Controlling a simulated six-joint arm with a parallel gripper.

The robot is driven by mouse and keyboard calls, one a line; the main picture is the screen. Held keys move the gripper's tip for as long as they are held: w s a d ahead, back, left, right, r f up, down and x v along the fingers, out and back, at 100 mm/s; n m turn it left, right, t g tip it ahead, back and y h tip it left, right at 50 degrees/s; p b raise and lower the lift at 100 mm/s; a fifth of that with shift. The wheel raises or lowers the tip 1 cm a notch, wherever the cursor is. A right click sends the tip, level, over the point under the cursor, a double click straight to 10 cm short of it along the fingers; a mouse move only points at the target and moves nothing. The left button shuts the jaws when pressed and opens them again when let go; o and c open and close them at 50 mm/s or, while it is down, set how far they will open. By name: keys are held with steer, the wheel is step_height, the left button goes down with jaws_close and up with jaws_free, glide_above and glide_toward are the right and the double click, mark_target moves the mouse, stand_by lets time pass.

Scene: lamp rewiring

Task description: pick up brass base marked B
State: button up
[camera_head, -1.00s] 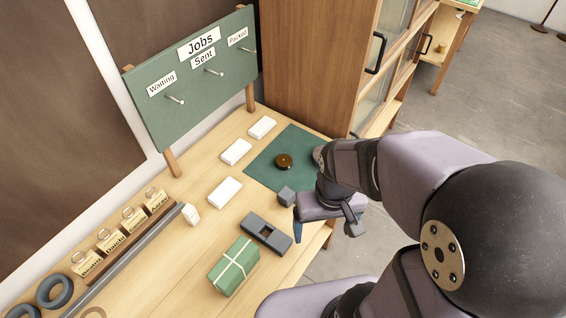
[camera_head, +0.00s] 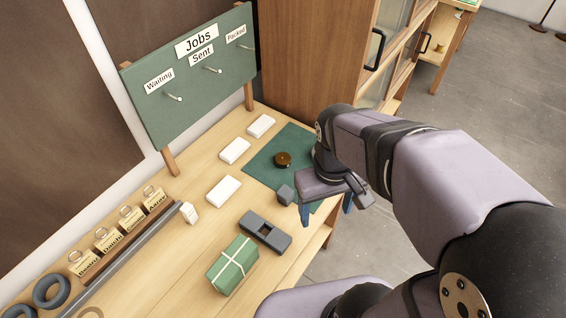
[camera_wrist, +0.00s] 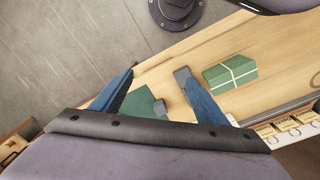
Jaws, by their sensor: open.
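A small round brown-brass piece (camera_head: 283,159) lies on the green mat (camera_head: 262,176) near the back right of the bench. It looks like the brass base, but no letter B is legible. My gripper (camera_head: 326,208) is open and empty, above the front right edge of the bench, to the right of and nearer than the brass piece. In the wrist view its blue fingers (camera_wrist: 158,80) are spread, with part of the mat (camera_wrist: 136,104) showing between them. The brass piece is not visible in the wrist view.
A small grey cube (camera_head: 286,194) sits at the mat's near edge. A grey slotted block (camera_head: 265,232) and a green tied parcel (camera_head: 232,264) lie nearer. White boxes (camera_head: 235,150) line the mat's left. The Jobs board (camera_head: 190,110) and wooden cabinet (camera_head: 300,60) stand behind.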

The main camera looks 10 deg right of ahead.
mark_target(284, 157)
steer(key=w+f+n+t+h+b, duration=0.1)
steer(key=w+f+n+h+b, duration=0.1)
steer(key=w+n+b, duration=0.6)
steer(key=w+f+n+t+h+b, duration=0.25)
steer(key=w+n+b, duration=0.3)
steer(key=w, duration=0.45)
steer(key=w+a+r+n+t+h+b, duration=0.2)
steer(key=w+a+n+t+h+b, duration=0.15)
steer(key=w+n+b, duration=0.3)
steer(key=w+a+r+n+t+h+b, duration=0.2)
steer(key=w+a+n+b, duration=0.3)
steer(key=w+b, duration=0.3)
steer(key=shift+m, duration=0.3)
steer(key=f, duration=2.3)
steer(key=shift+d, duration=0.25)
steer(key=shift+f+p+x, duration=0.15)
steer(key=shift+p+x, duration=0.2)
steer(key=shift+x, duration=1.45)
steer(key=shift+f+p+x, duration=0.1)
steer(key=shift+p+x, duration=0.2)
steer(key=shift+x, duration=1.55)
steer(key=shift+a, duration=0.2)
steer(key=c, duration=1.4)
steer(key=shift+r, duration=0.1)
steer(key=shift+c, duration=0.2)
